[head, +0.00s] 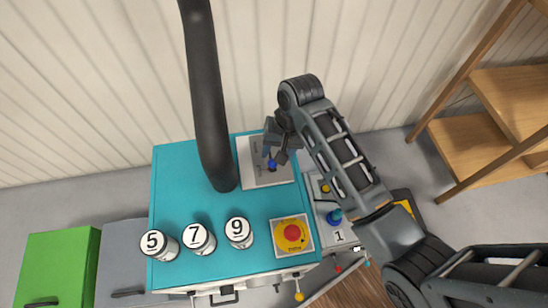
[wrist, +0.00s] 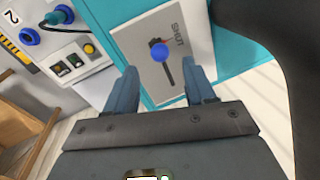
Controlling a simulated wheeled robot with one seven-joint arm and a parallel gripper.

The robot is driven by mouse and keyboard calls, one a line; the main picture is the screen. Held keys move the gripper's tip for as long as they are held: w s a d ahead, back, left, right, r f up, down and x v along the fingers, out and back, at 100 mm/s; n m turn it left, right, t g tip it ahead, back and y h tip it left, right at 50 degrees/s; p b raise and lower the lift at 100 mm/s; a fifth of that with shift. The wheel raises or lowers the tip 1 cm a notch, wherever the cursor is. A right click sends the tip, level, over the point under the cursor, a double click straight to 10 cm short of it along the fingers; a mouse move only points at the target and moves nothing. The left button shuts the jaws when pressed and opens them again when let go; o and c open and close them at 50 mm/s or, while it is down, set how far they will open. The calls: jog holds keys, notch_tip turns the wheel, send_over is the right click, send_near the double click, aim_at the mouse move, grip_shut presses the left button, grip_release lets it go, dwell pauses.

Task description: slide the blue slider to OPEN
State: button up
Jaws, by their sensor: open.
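The blue slider (wrist: 159,53) is a round blue knob on a dark slot in a pale grey panel (wrist: 188,62). In the wrist view it sits at the slot's end near the word SHUT, and the slot runs down from it toward my gripper's palm. No OPEN label is readable. In the head view the slider (head: 272,165) shows on the panel (head: 262,181) at the back right of the teal cabinet top. My gripper (head: 275,155) is open above the panel. Its fingers stand on either side of the knob in the wrist view; contact cannot be told.
A thick dark post (head: 209,100) rises from the teal top (head: 180,276) left of the panel. White cans numbered 5 (head: 159,246), 7 (head: 199,239) and 9 (head: 239,232) stand in front. A red button on a yellow disc (head: 291,234) is front right. Wooden shelves (head: 480,150) stand right.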

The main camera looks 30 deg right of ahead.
aim_at(273, 165)
jog(key=shift+w+a+f, duration=0.1)
jog(key=shift+a+f, duration=0.05)
jog(key=shift+f, duration=0.7)
jog(key=shift+w+a+f, duration=0.1)
jog(key=shift+a+f, duration=0.05)
jog(key=shift+f, duration=0.7)
jog(key=shift+w+a+f, duration=0.1)
jog(key=shift+a+f, duration=0.05)
jog(key=shift+f, duration=0.7)
jog(key=shift+c, duration=0.5)
grip_shut()
